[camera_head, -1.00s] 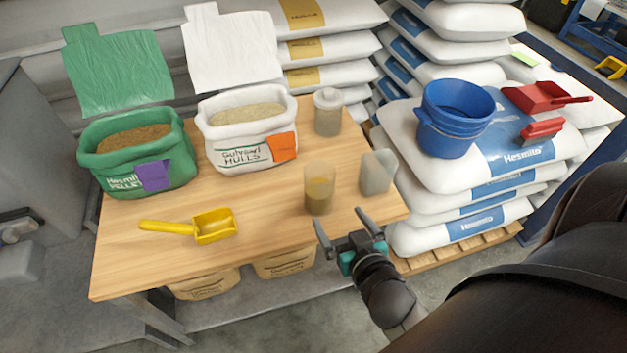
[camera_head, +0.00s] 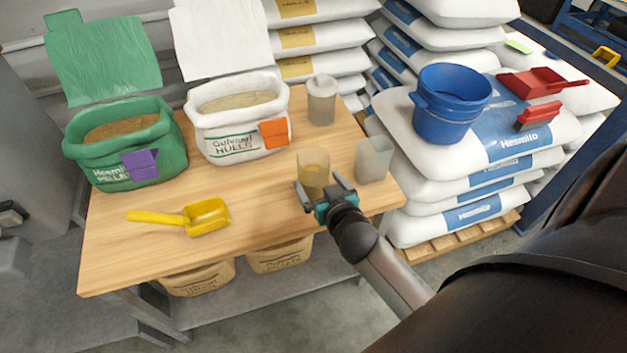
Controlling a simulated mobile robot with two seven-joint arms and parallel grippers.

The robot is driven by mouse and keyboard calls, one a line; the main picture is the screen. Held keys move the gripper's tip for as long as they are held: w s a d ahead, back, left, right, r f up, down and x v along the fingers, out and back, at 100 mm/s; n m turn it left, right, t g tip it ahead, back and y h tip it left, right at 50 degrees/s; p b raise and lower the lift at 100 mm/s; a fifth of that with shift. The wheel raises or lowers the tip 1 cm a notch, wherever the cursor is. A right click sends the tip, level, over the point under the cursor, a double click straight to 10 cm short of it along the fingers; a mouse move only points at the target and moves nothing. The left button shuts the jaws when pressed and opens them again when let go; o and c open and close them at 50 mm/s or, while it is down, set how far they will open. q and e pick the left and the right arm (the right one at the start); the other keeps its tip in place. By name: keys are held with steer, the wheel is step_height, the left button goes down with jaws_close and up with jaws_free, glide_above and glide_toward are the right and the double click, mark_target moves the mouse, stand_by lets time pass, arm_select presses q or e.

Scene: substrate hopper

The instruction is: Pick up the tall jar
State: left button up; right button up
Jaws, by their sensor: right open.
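A tall clear jar (camera_head: 313,163) with yellowish-brown contents stands upright near the front right of the wooden table. My right gripper (camera_head: 318,184) is open at the jar's near side, with one finger towards each side of it. The gripper hides the lower part of the jar. I cannot tell how far the jar sits between the fingers, or whether they touch it. My left gripper is not in view.
A translucent square container (camera_head: 374,160) stands close to the right of the jar. A lidded jar (camera_head: 321,103) stands behind. A yellow scoop (camera_head: 207,217), a white sack (camera_head: 238,135) and a green sack (camera_head: 125,150) are left on the table (camera_head: 140,262). A blue bucket (camera_head: 449,112) sits on bags at right.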

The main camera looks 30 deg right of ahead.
mark_target(309, 167)
steer(key=b+x, duration=0.1)
steer(key=x, duration=0.2)
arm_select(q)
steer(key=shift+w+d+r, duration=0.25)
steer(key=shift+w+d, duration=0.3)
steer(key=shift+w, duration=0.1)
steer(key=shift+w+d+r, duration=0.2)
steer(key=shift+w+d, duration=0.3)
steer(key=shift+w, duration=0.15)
arm_select(e)
steer(key=shift+w+d+f, duration=0.2)
steer(key=shift+w+f, duration=0.1)
steer(key=shift+w, duration=0.35)
steer(key=shift+r, duration=0.1)
steer(key=c, duration=1.4)
steer(key=shift+r, duration=0.1)
